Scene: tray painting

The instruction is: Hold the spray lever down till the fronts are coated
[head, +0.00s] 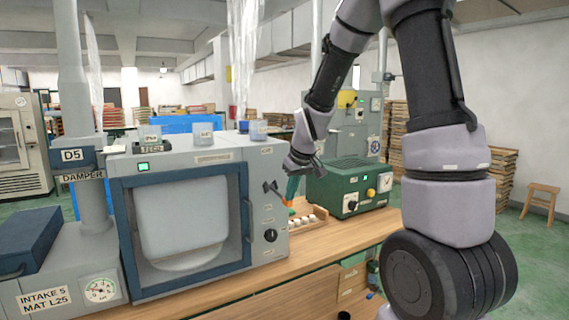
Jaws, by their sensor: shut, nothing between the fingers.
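The grey spray booth (210,157) stands on the wooden bench with a blue-framed window. A large pale rounded shape (180,220) shows behind the window; I cannot make out separate fronts or their coating. A dark lever (270,187) sticks out from the booth's right front panel. My gripper (288,202) reaches down beside this lever, with teal fingers and orange tips. It is shut and holds nothing. The tips are close to the lever, but I cannot tell whether they touch it.
A tray of small pale pieces (308,219) lies right of the booth, near my gripper. A green control box (350,186) stands behind it. A duct labelled D5 (72,155) and a gauge (100,289) are at left. Bare bench (345,236) shows at right.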

